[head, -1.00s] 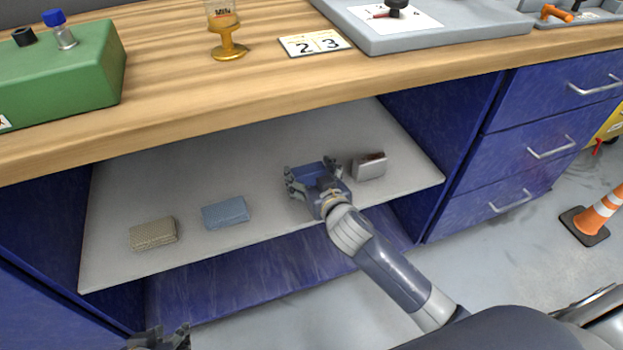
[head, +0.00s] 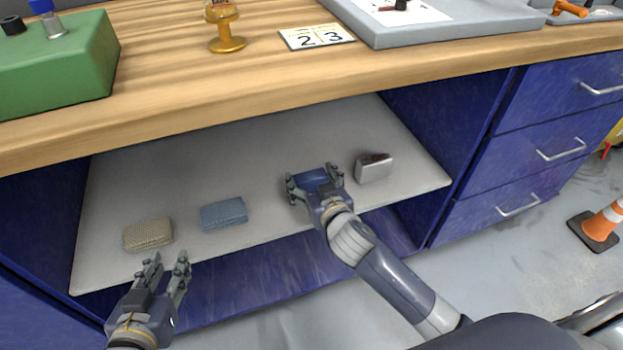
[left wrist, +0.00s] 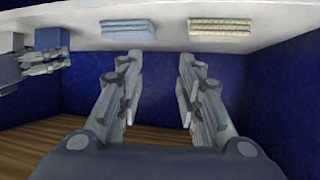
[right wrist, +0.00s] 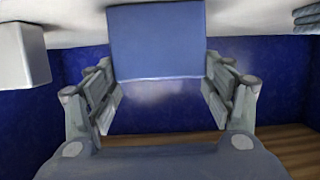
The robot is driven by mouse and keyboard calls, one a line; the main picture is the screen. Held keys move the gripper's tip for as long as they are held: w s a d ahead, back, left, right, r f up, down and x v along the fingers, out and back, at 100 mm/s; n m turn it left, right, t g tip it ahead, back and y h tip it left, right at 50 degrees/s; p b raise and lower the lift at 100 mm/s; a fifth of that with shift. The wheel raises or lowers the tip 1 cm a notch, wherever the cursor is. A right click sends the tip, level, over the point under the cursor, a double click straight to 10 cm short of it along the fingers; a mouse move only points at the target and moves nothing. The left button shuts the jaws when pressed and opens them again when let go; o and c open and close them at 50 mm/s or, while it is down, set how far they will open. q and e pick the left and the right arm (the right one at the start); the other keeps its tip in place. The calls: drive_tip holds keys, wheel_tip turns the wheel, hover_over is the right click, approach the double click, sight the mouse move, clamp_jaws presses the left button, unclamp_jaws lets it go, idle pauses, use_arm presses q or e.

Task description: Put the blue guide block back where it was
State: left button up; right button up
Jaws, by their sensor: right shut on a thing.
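The blue guide block (head: 318,182) is between the fingers of my right gripper (head: 314,178), over the pale shelf under the bench. In the right wrist view the blue guide block (right wrist: 157,42) shows as a broad blue face between both fingers. My right gripper is shut on it. I cannot tell whether the block touches the shelf. My left gripper (head: 168,267) is open and empty at the shelf's front left edge. In the left wrist view its fingers (left wrist: 157,65) are apart with nothing between them. The block's original spot is not marked in view.
On the shelf (head: 270,140) stand a beige block (head: 148,235), a light blue block (head: 224,213) and a silver box (head: 374,168) with a dark red top, right of my right gripper. The wooden benchtop (head: 160,80) overhangs the shelf. Blue drawers (head: 540,150) stand right.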

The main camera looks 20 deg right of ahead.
drive_tip(key=o, duration=1.7)
drive_tip(key=shift+o, duration=0.2)
drive_tip(key=p+v, duration=0.2)
drive_tip(key=v, duration=0.9)
use_arm(q)
drive_tip(key=s+a+f+g+y, duration=0.2)
drive_tip(key=s+f+g, duration=0.4)
drive_tip(key=s, duration=0.3)
drive_tip(key=shift+s+a+f, duration=0.2)
drive_tip(key=shift+a+f, duration=0.6)
use_arm(e)
drive_tip(key=s+f+n+g, duration=0.1)
drive_tip(key=s+f+g, duration=0.2)
drive_tip(key=s, duration=0.4)
drive_tip(key=s+d+f+g, duration=0.1)
drive_tip(key=s+f+g, duration=0.3)
drive_tip(key=s, duration=0.4)
drive_tip(key=shift+n+g, duration=0.4)
drive_tip(key=shift+g, duration=0.2)
drive_tip(key=shift+d, duration=0.1)
